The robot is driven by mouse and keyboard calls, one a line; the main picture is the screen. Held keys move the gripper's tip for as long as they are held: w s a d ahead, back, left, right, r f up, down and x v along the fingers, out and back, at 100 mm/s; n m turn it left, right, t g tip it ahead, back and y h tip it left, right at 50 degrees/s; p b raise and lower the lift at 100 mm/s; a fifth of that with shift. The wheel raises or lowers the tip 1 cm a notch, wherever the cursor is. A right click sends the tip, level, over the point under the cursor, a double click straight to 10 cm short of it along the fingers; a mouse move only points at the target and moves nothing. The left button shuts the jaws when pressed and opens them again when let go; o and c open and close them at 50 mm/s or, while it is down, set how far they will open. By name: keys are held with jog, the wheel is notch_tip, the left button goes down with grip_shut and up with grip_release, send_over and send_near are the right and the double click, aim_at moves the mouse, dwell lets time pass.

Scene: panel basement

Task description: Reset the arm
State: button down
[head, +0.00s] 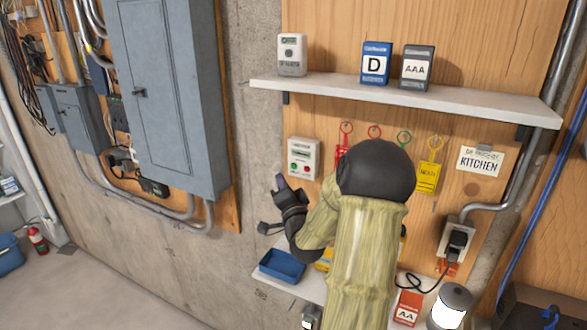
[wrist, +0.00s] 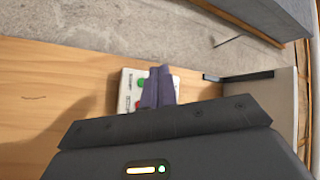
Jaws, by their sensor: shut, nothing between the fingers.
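My gripper (head: 279,182) is left of the middle in the head view, to the left of and below a white wall box (head: 304,156) with a green and a red button. Its purple fingers are shut with nothing between them. In the wrist view the shut fingertips (wrist: 159,72) stand in front of the same white box (wrist: 130,88) and hide part of its face. I cannot tell whether they touch it. My arm covers the middle of the lower shelf in the head view.
An upper shelf (head: 450,103) holds a grey device (head: 292,55) and two battery boxes, D (head: 376,64) and AAA (head: 417,68). Coloured tags hang below, including a yellow one (head: 428,178). A blue tray (head: 282,267) sits on the lower shelf. A grey electrical cabinet (head: 165,95) stands left.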

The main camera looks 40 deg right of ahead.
jog(key=shift+a, duration=0.1)
dwell(0.6)
jog(key=a+f+n+g+y+b, duration=0.1)
jog(key=a+f+n+g+y, duration=0.3)
jog(key=a, duration=0.5)
jog(key=a+f+n+g+y, duration=0.2)
jog(key=a+f+n+g, duration=0.15)
jog(key=a+f, duration=0.35)
jog(key=s+a+f+n+g+y, duration=0.1)
jog(key=s+a+n+g, duration=0.3)
jog(key=s+a, duration=0.4)
jog(key=s+a+f+n+g+y+b, duration=0.1)
jog(key=s+a+f+n+g, duration=0.3)
jog(key=s+a, duration=0.4)
jog(key=shift+s+f+n+g, duration=0.25)
jog(key=shift+s+n+g, duration=0.15)
jog(key=shift+s, duration=0.75)
